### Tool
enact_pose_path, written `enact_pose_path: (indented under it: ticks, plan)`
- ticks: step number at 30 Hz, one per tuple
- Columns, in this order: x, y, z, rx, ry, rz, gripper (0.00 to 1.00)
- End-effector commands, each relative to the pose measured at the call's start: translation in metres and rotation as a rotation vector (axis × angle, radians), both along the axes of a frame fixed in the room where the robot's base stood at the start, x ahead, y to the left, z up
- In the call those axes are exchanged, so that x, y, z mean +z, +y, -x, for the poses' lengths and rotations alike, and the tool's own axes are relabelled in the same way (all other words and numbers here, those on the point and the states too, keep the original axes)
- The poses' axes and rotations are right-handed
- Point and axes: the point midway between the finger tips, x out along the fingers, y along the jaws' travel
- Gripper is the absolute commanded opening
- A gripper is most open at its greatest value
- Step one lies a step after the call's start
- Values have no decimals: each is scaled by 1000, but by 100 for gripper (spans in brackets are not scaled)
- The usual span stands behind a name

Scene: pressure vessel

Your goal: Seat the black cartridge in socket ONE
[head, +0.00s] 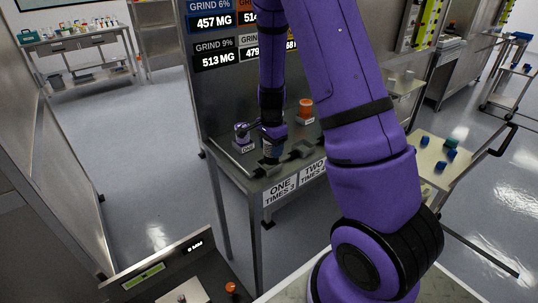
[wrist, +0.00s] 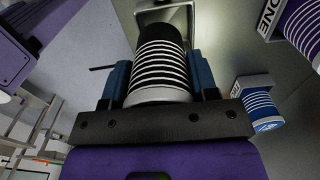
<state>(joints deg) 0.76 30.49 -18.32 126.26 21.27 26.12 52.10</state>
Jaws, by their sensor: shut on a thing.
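In the wrist view, the black cartridge (wrist: 160,62) with white rings is clamped between the blue fingers of my gripper (wrist: 160,88). My gripper is also in the head view (head: 271,142), low over the front left of the metal bench. The cartridge's far end overlaps a pale, square-edged socket (wrist: 190,20); I cannot tell whether it is inside or only in front of it. The sign reading ONE TIMES 3 (head: 280,191) hangs on the bench's front edge below my gripper. My gripper and the cartridge partly hide the socket above that sign.
A purple item with a ONE tag (head: 243,138) stands left of my gripper. An orange item (head: 305,110) stands behind, to the right. A blue ringed cartridge (wrist: 262,112) shows at right in the wrist view. The TWO sign (head: 312,172) is beside ONE.

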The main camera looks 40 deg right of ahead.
Motion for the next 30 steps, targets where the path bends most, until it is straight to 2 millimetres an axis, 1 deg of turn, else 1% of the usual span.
enact_pose_path:
  ticks: [5,9,12,24,25,26,27,28,30]
  plan:
    - [-2,2,-11,0,0,1,22]
    - [-25,2,-9,-2,3,-1,22]
    - [-35,2,-9,-1,1,0,22]
    - [-39,2,-9,0,0,0,22]
    - [-39,2,-9,0,0,0,61]
    - [-39,2,-9,0,0,0,68]
    - [-39,2,-9,0,0,0,77]
    - [-39,2,-9,0,0,0,79]
    - [-39,2,-9,0,0,0,79]
